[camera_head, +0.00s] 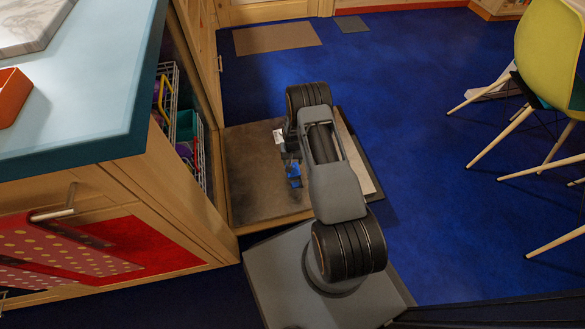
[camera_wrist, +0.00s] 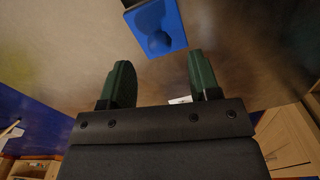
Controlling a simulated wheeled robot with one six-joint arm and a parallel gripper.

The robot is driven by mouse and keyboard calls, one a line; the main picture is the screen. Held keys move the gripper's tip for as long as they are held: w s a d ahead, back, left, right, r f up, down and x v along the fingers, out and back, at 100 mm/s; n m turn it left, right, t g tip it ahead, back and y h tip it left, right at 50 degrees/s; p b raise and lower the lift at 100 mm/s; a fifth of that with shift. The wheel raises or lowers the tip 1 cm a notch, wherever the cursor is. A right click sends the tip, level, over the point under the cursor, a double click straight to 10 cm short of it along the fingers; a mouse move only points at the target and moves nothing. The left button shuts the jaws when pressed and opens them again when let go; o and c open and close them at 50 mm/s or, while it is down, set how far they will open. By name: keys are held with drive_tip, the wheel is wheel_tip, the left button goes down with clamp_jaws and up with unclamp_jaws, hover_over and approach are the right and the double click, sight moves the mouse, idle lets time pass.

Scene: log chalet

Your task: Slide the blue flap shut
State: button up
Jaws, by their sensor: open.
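The blue flap (camera_head: 295,174) is a small blue piece on the brown-grey inner face of a lowered door (camera_head: 250,185). In the wrist view the blue flap (camera_wrist: 170,38) lies at the top, beside a dark block, with a rounded dark shape, perhaps a shadow, on it. My gripper (camera_wrist: 160,60) is open and empty, its two dark green fingers spread. The flap shows just beyond the fingertips, roughly between them; I cannot tell whether they touch. In the head view my wrist partly hides the gripper just above the flap.
Wire racks (camera_head: 190,140) with coloured items stand inside the open cabinet left of the door. A counter (camera_head: 80,110) with an orange tray (camera_head: 12,96) juts out at left. Yellow-green chairs (camera_head: 548,45) stand at right. Blue floor (camera_head: 400,130) between is clear.

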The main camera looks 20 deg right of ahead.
drive_tip(key=shift+f+b, duration=0.7)
drive_tip(key=shift+f, duration=1.55)
clamp_jaws()
